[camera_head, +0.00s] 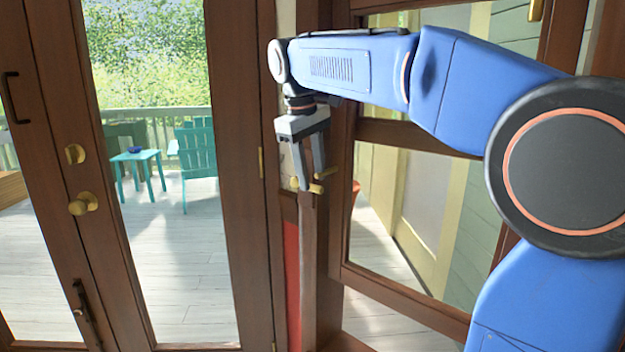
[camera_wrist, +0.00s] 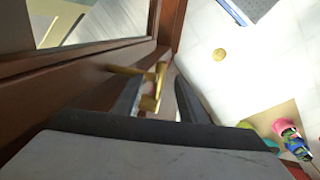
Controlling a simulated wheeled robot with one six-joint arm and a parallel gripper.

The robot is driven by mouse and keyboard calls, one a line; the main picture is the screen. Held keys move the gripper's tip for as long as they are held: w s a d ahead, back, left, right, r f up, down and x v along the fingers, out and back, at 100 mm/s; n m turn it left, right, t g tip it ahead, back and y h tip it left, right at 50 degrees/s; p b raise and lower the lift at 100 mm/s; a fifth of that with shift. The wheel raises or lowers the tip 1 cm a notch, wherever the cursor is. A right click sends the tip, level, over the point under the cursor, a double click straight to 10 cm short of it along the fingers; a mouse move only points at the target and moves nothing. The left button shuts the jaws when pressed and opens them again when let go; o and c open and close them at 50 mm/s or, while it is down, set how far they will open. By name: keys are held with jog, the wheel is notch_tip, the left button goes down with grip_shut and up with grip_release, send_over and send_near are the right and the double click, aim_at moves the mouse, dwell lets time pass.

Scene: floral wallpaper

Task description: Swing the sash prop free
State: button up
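The sash prop appears as small brass pieces (camera_head: 316,188) at the edge of the window frame, by my fingertips. In the wrist view a brass bar (camera_wrist: 152,72) reaches out from the wooden sash, with a brass end just below it beside the left finger. My gripper (camera_head: 311,180) points down with its fingers apart, a gap showing between them. The brass lies at or partly between the fingertips; I cannot tell whether they touch it. The fingers hide part of it. The wooden window sash (camera_head: 395,290) stands to the right, at an angle.
A glazed wooden door (camera_head: 237,200) with a brass knob (camera_head: 83,204) is at left. A red panel (camera_head: 291,270) is below my gripper. The wrist view shows pale floor (camera_wrist: 260,70) and colourful small items (camera_wrist: 290,135) at lower right.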

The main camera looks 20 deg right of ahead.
jog(key=shift+x, duration=0.85)
grip_shut()
